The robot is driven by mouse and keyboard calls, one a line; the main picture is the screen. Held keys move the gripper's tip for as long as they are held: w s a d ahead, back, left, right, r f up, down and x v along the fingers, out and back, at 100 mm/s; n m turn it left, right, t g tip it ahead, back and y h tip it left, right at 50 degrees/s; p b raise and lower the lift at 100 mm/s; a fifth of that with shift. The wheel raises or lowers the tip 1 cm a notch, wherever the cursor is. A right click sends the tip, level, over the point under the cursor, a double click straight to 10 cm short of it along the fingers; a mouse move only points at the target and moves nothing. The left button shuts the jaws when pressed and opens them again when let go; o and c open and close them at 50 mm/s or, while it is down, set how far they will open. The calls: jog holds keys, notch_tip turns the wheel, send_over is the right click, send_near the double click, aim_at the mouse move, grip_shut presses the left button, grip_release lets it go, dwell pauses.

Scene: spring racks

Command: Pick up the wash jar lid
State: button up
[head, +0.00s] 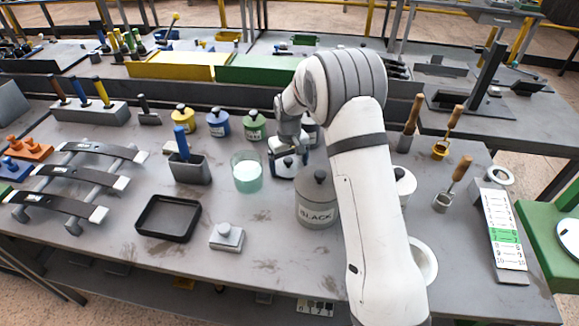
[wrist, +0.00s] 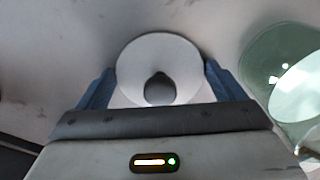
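The wash jar lid, a pale round disc with a dark knob, shows in the wrist view (wrist: 185,58) between my gripper's blue fingers. In the head view a small pale jar with a dark knob (head: 287,171) stands under my gripper (head: 289,152), left of the grey jar marked BLACK. Its label is too small to read and the arm partly covers it. My gripper (wrist: 160,75) points down over the lid, with a finger on each side. The fingers look spread, with narrow gaps to the lid's rim; I cannot tell whether either touches.
The large BLACK jar (head: 318,203) is close at the right front. Yellow (head: 183,119), blue (head: 218,124) and green (head: 255,127) jars stand behind. A black tray (head: 168,218) lies front left.

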jog(key=c, duration=0.6)
jog(key=shift+o, duration=0.2)
